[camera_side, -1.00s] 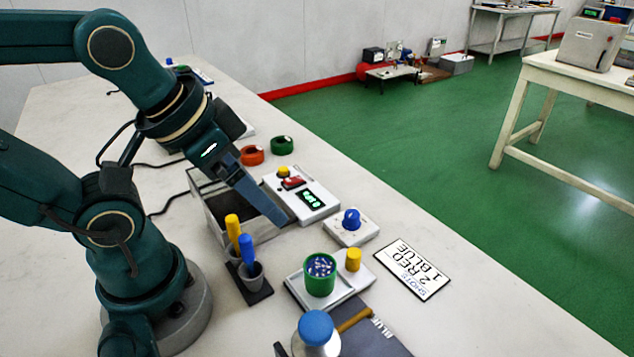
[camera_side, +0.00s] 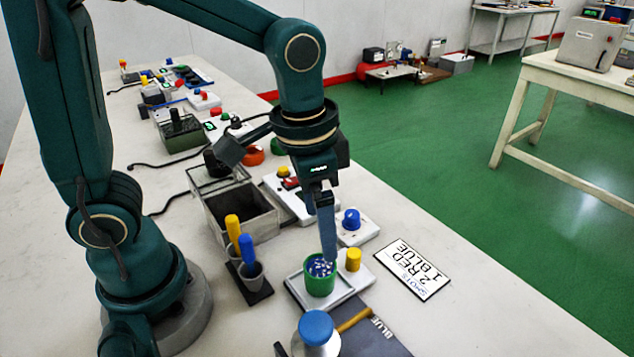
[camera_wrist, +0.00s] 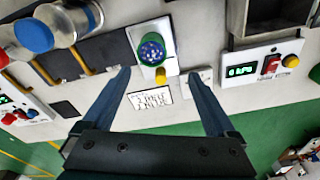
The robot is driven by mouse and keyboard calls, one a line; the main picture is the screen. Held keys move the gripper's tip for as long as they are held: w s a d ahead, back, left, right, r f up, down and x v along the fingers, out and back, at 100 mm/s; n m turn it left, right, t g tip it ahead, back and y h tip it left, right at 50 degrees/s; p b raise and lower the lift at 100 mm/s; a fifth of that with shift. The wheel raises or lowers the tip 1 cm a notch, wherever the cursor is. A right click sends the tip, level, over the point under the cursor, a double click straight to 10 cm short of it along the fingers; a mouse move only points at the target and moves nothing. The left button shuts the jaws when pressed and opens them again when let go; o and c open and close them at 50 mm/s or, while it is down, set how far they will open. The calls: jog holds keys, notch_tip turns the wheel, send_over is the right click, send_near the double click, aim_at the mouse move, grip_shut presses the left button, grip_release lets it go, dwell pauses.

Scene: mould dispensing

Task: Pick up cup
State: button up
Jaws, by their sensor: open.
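The green cup (camera_side: 321,283) stands upright on a white tray (camera_side: 296,287) and holds blue and white bits. In the wrist view the cup (camera_wrist: 151,60) sits ahead of my jaws, near the top centre between the two fingers' lines. My gripper (camera_side: 328,255) reaches down over the cup in the side view, its fingertip in front of the far rim. In the wrist view my gripper (camera_wrist: 163,78) has its two blue fingers wide apart with nothing between the tips. I cannot tell whether a finger touches the cup.
A yellow knob (camera_side: 353,259) stands right beside the cup. A blue-lidded jar (camera_side: 317,330) is in front. A stand with yellow and blue-handled tools (camera_side: 254,287) is left, and an open grey bin (camera_side: 242,213) behind. A label card (camera_side: 412,270) lies flat at right.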

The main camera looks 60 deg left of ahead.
aim_at(320, 265)
jog(key=shift+s+d+f+m+g, duration=0.15)
jog(key=shift+d+f+g, duration=0.1)
jog(key=shift+f, duration=0.35)
jog(key=shift+w+d+f+m+g, duration=0.15)
jog(key=shift+d+f+g, duration=0.1)
jog(key=shift+f, duration=0.3)
jog(key=shift+s+d+f, duration=0.1)
jog(key=shift+s+f, duration=0.25)
jog(key=shift+f, duration=2.45)
jog(key=c, duration=1.4)
jog(key=shift+r, duration=0.1)
